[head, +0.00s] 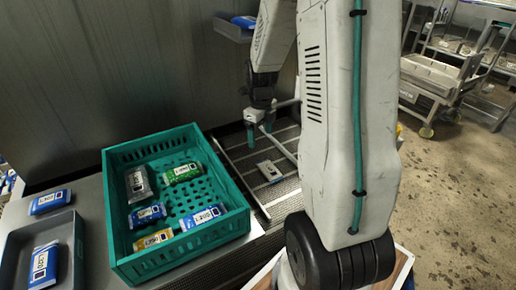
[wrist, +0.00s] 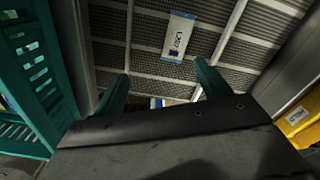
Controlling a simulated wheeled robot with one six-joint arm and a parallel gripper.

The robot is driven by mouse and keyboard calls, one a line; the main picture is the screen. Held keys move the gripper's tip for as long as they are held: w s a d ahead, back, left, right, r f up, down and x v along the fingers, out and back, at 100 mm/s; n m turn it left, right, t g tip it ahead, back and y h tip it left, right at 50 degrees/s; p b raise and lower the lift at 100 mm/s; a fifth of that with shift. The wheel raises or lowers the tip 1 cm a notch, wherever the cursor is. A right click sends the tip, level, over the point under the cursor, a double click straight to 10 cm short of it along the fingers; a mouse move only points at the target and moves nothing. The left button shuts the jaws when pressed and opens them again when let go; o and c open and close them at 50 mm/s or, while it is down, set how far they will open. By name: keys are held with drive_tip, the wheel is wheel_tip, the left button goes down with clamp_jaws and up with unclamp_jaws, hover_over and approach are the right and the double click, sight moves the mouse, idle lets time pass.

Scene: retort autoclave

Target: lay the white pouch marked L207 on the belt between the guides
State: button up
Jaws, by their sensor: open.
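The white pouch (head: 269,170) lies flat on the belt (head: 240,150), apart from my gripper. My arm hides part of the belt's right side in the head view.
A teal crate (head: 118,205) with several pouches stands left of the belt. A grey tray (head: 70,225) holds a blue pouch, and another blue pouch (head: 48,202) lies behind it. A metal wall (head: 110,80) rises behind. A yellow object (wrist: 296,117) is at the wrist view's right.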

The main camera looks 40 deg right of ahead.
drive_tip(key=s+a+r+n, duration=0.3)
drive_tip(key=a+r+n, duration=0.4)
drive_tip(key=n, duration=0.1)
drive_tip(key=s+a+r+n, duration=0.4)
drive_tip(key=a+r+n, duration=0.2)
drive_tip(key=a+n, duration=0.15)
drive_tip(key=s+a+r+n, duration=0.2)
drive_tip(key=s+a+n, duration=0.2)
drive_tip(key=s+n, duration=0.3)
drive_tip(key=s+a+r+n+t, duration=0.1)
drive_tip(key=s+a+r+n, duration=0.2)
drive_tip(key=s+n, duration=0.4)
drive_tip(key=a+n, duration=0.1)
drive_tip(key=n, duration=0.3)
drive_tip(key=shift+a+r, duration=0.25)
drive_tip(key=shift+r, duration=0.1)
drive_tip(key=shift+n, duration=0.25)
drive_tip(key=shift+c, duration=0.4)
